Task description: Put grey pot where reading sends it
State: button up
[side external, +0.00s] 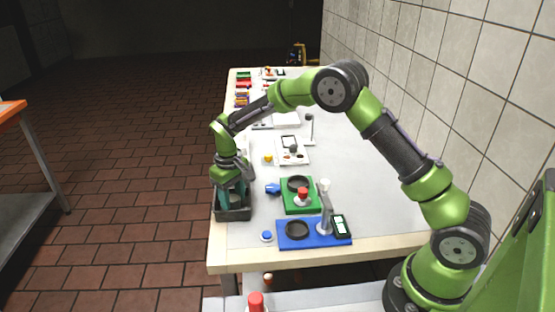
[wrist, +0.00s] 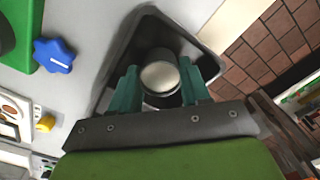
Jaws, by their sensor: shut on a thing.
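My gripper (wrist: 160,88) is shut on the grey pot (wrist: 160,77), with one teal finger on each side of it. The pot has a pale round top and a dark body. In the wrist view, the pot is over or inside a dark tray (wrist: 113,58); I cannot tell whether it touches the floor of the tray. In the side view, my gripper (side external: 233,188) points down into the dark tray (side external: 233,215) at the table's left front edge, and the pot is mostly hidden. A small display (side external: 341,227) stands on the blue base; its reading is too small to read.
A blue base (side external: 280,242) and a green base (side external: 285,208) with a red-topped piece (side external: 303,193) sit right of the tray. A blue knob (side external: 272,188) and a yellow knob (side external: 268,158) lie nearby. The table's right side is mostly clear.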

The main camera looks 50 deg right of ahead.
aim_at(232, 197)
jog(key=o, duration=1.1)
jog(key=shift+c, duration=0.2)
jog(key=s+r+t, duration=0.1)
jog(key=s+r, duration=0.2)
jog(key=r, duration=0.7)
jog(key=s+r+t, duration=0.1)
jog(key=s+r, duration=0.2)
jog(key=r, duration=0.7)
jog(key=s+r+m+t+y, duration=0.2)
jog(key=s+m+t, duration=0.2)
jog(key=s, duration=1.7)
jog(key=shift+s+d+t, duration=0.25)
jog(key=shift+d+t, duration=0.05)
jog(key=shift+t, duration=0.3)
